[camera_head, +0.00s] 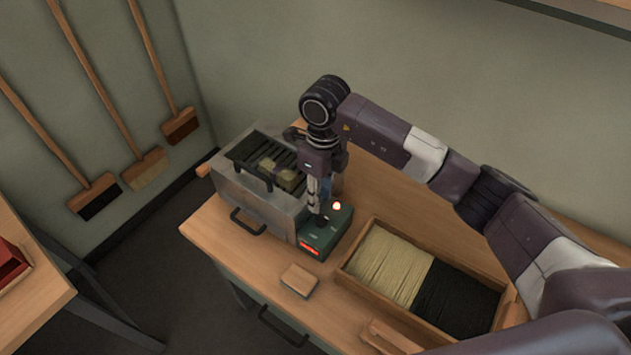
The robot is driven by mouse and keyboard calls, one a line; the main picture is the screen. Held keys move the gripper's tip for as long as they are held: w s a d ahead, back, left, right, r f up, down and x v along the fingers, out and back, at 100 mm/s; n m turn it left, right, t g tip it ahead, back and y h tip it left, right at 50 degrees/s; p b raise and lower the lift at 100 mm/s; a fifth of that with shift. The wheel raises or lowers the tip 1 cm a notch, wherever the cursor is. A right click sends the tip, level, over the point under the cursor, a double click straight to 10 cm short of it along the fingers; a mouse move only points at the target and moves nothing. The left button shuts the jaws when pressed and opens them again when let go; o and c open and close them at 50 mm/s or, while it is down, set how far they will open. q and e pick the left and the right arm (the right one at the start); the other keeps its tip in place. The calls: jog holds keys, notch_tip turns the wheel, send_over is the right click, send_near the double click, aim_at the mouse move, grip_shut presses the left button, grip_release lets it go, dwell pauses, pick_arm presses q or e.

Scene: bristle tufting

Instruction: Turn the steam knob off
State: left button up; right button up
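A green control box (327,238) stands on the wooden bench at the right end of a metal steam box (254,204). A small lamp (337,206) glows on its top, and a red-orange display (308,248) is lit on its front. A small dark knob (321,221) shows on the box top, partly covered by my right gripper. My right gripper (318,208) points down right over the knob, its tips at or just above it. Contact and finger spacing are too small to tell. My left gripper is not in view.
Light bundles (290,180) lie in the steam box's open slatted top. A wooden tray (352,272) of pale and black bristle stands to the right. A small wooden block (299,280) lies in front. Brooms (145,168) hang on the left wall.

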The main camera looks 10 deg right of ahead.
aim_at(322, 215)
jog(key=shift+w+d+r, duration=0.15)
jog(key=shift+w+d, duration=0.05)
jog(key=shift+d, duration=0.05)
jog(key=f+p, duration=0.1)
jog(key=f, duration=0.1)
jog(key=s+f+p, duration=0.1)
jog(key=f, duration=0.1)
jog(key=shift+f, duration=0.2)
jog(key=shift+w+f, duration=0.2)
jog(key=shift+f, duration=0.9)
jog(key=shift+f+p, duration=0.3)
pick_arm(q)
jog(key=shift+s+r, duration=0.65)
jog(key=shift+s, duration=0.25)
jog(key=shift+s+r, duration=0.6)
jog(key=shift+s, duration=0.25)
pick_arm(e)
grip_shut()
